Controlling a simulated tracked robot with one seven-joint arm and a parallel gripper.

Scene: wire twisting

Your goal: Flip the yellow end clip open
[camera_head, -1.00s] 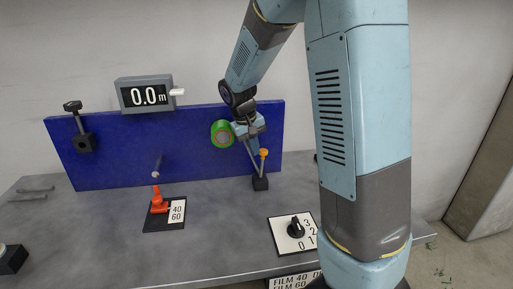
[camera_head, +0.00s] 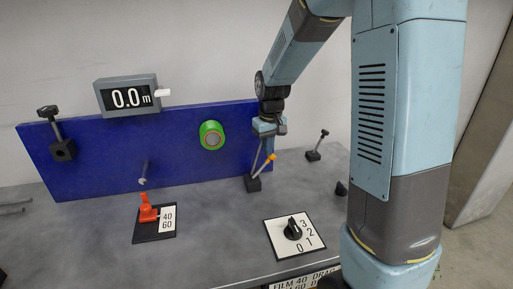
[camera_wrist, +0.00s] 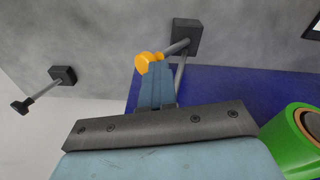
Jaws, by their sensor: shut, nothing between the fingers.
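The yellow end clip (camera_head: 271,156) is a small orange-yellow knob on a grey lever. The lever rises from a black block (camera_head: 253,184) near the right end of the blue panel and leans to the right. A second grey rod rises from the same block toward my gripper. My gripper (camera_head: 268,140) is shut and empty, just above and left of the clip. In the wrist view, my closed fingertips (camera_wrist: 155,68) overlap the yellow clip (camera_wrist: 146,62); I cannot tell whether they touch it.
The blue panel (camera_head: 100,165) stands behind, with a green-ringed roll (camera_head: 212,136). A display reading 0.0 m (camera_head: 128,96) stands above it. An orange lever (camera_head: 147,210) and a dial plate (camera_head: 294,235) sit on the grey table. Another black-based post (camera_head: 315,153) stands at right.

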